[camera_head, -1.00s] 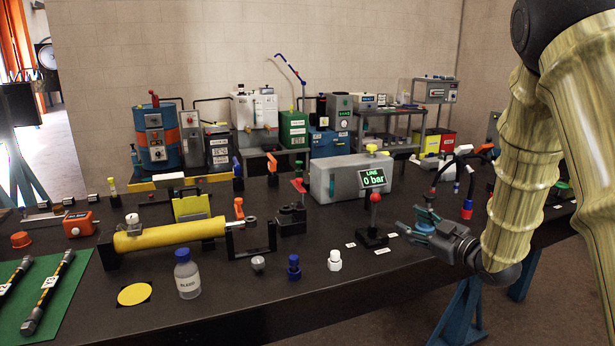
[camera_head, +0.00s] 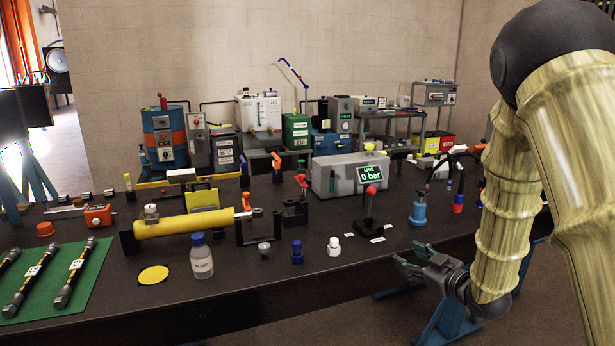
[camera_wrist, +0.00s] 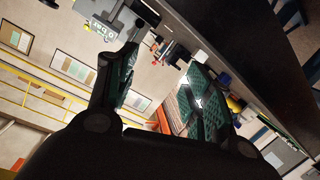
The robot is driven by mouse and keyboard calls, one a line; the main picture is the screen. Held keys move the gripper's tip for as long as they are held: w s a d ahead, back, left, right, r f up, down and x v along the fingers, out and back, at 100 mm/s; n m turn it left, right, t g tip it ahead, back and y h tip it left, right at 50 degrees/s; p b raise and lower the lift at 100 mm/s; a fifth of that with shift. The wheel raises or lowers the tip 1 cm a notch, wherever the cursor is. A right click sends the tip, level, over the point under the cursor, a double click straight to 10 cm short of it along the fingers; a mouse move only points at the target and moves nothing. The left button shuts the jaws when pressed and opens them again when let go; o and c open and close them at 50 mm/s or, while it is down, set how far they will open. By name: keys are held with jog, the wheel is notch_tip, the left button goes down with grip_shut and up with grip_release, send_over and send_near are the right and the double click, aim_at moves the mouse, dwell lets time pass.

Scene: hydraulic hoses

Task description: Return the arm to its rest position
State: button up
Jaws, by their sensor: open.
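My gripper (camera_head: 421,267) is open and empty at the end of my arm, at the right of the head view. It shows beside the front edge of the dark bench (camera_head: 330,262), with its fingers pointing left. In the wrist view its two teal-padded fingers (camera_wrist: 160,95) are spread apart with nothing between them. My yellowish arm hangs down at the right and hides part of the bench's right end.
Near the gripper on the bench stand a blue fitting (camera_head: 418,213), a red-knobbed lever (camera_head: 370,205) and a white cap (camera_head: 333,246). A bottle (camera_head: 201,258) and yellow cylinder (camera_head: 185,226) are further left. Blue trestle legs (camera_head: 447,322) stand below the gripper.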

jog(key=s+a+f+m+g+h+p, duration=0.1)
jog(key=s+f+m+g+h, duration=0.1)
jog(key=s+f, duration=0.55)
jog(key=s+f+m+g+h+p, duration=0.15)
jog(key=s+f, duration=0.35)
jog(key=f, duration=0.5)
jog(key=s+a+f+m+g+h, duration=0.1)
jog(key=s+f+m+g, duration=0.15)
jog(key=s+f, duration=0.5)
jog(key=s+a+f+m+g+h+p, duration=0.1)
jog(key=s+f+g, duration=0.3)
jog(key=s, duration=1)
jog(key=s+a+f+m+g+h+p, duration=0.1)
jog(key=s+f+g, duration=0.3)
jog(key=s+f, duration=0.4)
jog(key=s+m, duration=0.1)
jog(key=s, duration=0.5)
jog(key=shift+s+a+f, duration=0.2)
jog(key=shift+a+f, duration=0.2)
